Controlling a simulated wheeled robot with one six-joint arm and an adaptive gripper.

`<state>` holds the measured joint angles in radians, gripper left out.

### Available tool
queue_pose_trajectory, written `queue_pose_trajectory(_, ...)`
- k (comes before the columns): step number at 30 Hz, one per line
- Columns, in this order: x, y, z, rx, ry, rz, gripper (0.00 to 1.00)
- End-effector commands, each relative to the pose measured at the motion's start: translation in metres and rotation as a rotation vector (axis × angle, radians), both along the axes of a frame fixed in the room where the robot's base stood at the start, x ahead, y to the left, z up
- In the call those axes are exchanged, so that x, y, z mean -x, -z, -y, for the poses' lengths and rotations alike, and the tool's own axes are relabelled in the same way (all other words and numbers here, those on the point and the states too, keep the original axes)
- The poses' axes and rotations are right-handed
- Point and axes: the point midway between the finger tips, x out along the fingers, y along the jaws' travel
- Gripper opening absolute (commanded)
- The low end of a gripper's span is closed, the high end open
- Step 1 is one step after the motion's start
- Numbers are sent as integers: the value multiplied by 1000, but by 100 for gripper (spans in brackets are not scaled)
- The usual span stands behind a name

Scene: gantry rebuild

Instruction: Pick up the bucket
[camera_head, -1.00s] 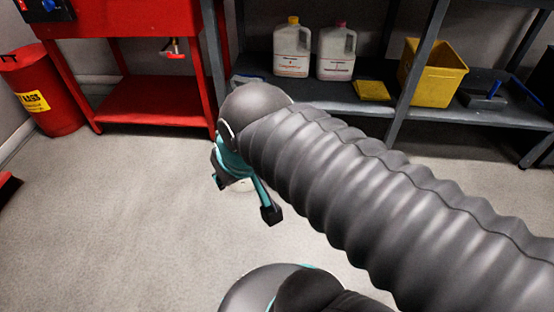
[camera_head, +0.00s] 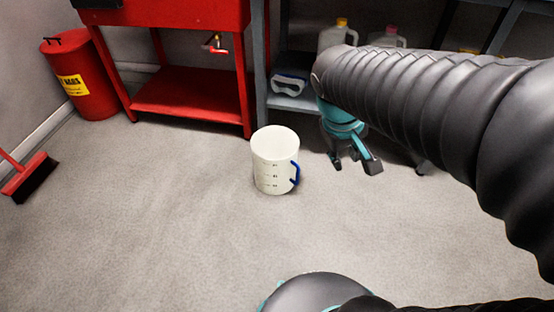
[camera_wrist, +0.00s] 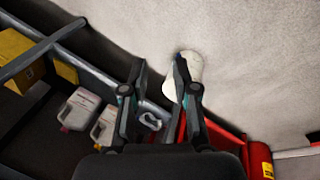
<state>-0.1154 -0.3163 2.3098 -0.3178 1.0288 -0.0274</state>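The white bucket (camera_head: 273,172) stands upright on the grey floor in the head view. It has measuring marks and a blue handle on its right side. My gripper (camera_head: 356,166) hangs open and empty to the right of the bucket, clear of it in that view. In the wrist view, my gripper (camera_wrist: 160,66) shows two spread fingers, and the bucket (camera_wrist: 196,68) is partly hidden behind the right finger. I cannot tell the distance between them there.
A red workbench (camera_head: 190,92) and a red bin (camera_head: 82,85) stand behind. A dark shelf with jugs (camera_head: 337,36) is at the back right, close behind my gripper. A red broom (camera_head: 28,176) is at the left. Floor left of the bucket is free.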

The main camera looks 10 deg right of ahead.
Motion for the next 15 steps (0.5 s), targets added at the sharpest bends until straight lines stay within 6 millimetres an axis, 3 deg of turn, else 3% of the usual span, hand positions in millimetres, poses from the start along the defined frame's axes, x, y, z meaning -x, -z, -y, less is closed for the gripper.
queue_pose_trajectory(15, -112, 84, 3, 444, -312, -376, 29)
